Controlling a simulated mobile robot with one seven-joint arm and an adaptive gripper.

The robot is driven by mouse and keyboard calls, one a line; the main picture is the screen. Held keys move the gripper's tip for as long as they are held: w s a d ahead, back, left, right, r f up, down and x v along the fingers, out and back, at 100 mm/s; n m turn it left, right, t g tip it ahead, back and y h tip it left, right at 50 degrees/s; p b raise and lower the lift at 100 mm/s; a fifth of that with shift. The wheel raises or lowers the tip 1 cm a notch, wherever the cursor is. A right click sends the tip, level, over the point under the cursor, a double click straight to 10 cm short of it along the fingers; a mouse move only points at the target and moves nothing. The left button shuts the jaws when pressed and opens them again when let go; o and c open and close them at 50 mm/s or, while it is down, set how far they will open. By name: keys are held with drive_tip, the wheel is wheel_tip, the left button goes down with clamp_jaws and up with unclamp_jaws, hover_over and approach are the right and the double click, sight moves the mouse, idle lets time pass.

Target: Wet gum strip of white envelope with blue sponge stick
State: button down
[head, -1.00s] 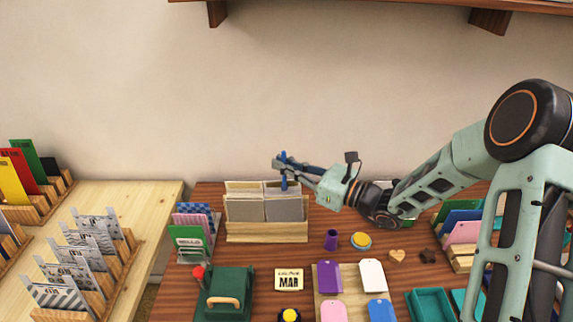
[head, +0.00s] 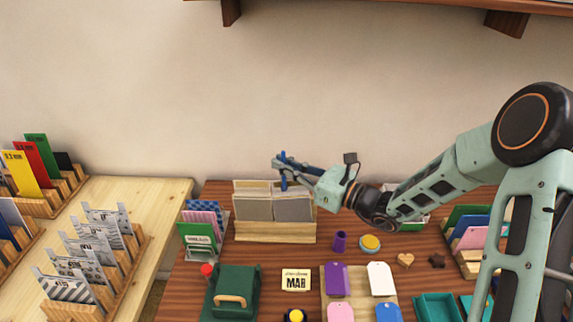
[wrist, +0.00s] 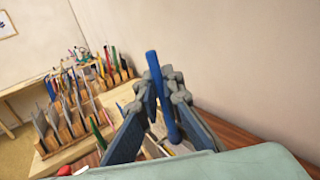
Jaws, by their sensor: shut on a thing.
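My gripper (head: 284,168) is shut on an upright blue stick (head: 283,182), seen in the head view above the back of the wooden rack. The stick also shows between the fingers in the wrist view (wrist: 155,75). Its sponge end cannot be made out. A wooden rack (head: 275,232) holds several grey and beige flat pieces, perhaps envelopes (head: 258,207). A small white flat piece (head: 380,279) lies on a board at front right. I cannot tell which piece is the white envelope, and no gum strip is clear.
A green press (head: 232,285), a date block (head: 296,280), a purple cup (head: 340,241) and a blue-and-yellow round pad (head: 369,243) stand on the dark table. Card racks stand left (head: 95,250) and right (head: 475,238). A shelf (head: 400,8) hangs above.

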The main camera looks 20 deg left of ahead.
drive_tip(key=shift+a, duration=0.3)
drive_tip(key=shift+s, duration=0.1)
drive_tip(key=s+d+r+p, duration=0.1)
drive_tip(key=s+r+p, duration=0.3)
drive_tip(key=s+r, duration=0.1)
drive_tip(key=shift+s+d+p, duration=0.3)
drive_tip(key=shift+s+d, duration=0.1)
drive_tip(key=shift+s, duration=0.45)
idle(0.7)
